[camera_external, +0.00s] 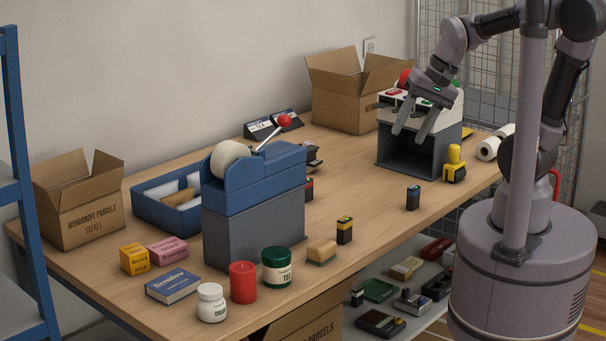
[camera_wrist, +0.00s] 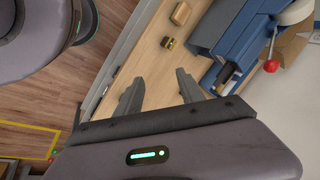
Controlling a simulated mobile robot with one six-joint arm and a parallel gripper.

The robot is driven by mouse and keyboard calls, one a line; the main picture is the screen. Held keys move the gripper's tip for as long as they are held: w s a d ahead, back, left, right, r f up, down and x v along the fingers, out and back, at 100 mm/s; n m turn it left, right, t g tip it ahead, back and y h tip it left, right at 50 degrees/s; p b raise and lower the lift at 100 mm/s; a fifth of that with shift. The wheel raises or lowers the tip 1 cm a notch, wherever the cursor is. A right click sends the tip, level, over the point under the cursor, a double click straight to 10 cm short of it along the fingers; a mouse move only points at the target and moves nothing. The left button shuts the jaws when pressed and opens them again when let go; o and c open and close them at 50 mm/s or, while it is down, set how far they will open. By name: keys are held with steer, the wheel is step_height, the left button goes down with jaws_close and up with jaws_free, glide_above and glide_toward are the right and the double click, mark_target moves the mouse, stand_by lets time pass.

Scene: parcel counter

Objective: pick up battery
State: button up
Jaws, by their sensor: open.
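A small black and yellow block that looks like a battery (camera_external: 344,230) stands near the front edge of the table, right of a tan sponge-like block. It also shows in the wrist view (camera_wrist: 168,43), beyond my fingertips. A second small dark upright block (camera_external: 413,197), which may also be a battery, stands further right; I cannot make out its label. My gripper (camera_external: 410,133) is open and empty, high in front of the grey box-like machine. In the wrist view its two fingers (camera_wrist: 158,86) are spread above bare table.
A blue tape dispenser with a red-knobbed lever (camera_external: 255,180) stands mid-table. The grey machine (camera_external: 448,153) and a yellow stamp (camera_external: 454,165) are at the right. A sponge-like block (camera_external: 321,251), green jar (camera_external: 276,267) and red candle (camera_external: 243,283) line the front.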

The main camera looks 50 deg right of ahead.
steer(key=w+a+f+m+g+y+p, duration=0.1)
steer(key=w+f+m+g+p, duration=0.15)
steer(key=w+m+p, duration=0.4)
steer(key=m+g, duration=0.2)
steer(key=m, duration=0.1)
glide_toward(347, 217)
steer(key=shift+y, duration=0.3)
steer(key=b+x, duration=0.2)
steer(key=x, duration=0.2)
steer(key=b+x, duration=0.3)
steer(key=x, duration=0.1)
steer(key=b+x, duration=0.2)
steer(key=x, duration=0.2)
steer(key=shift+d+f+b, duration=0.1)
steer(key=shift+f+b, duration=0.3)
steer(key=shift+f, duration=0.05)
steer(key=shift+r, duration=0.1)
steer(key=shift+c, duration=0.4)
jaws_close()
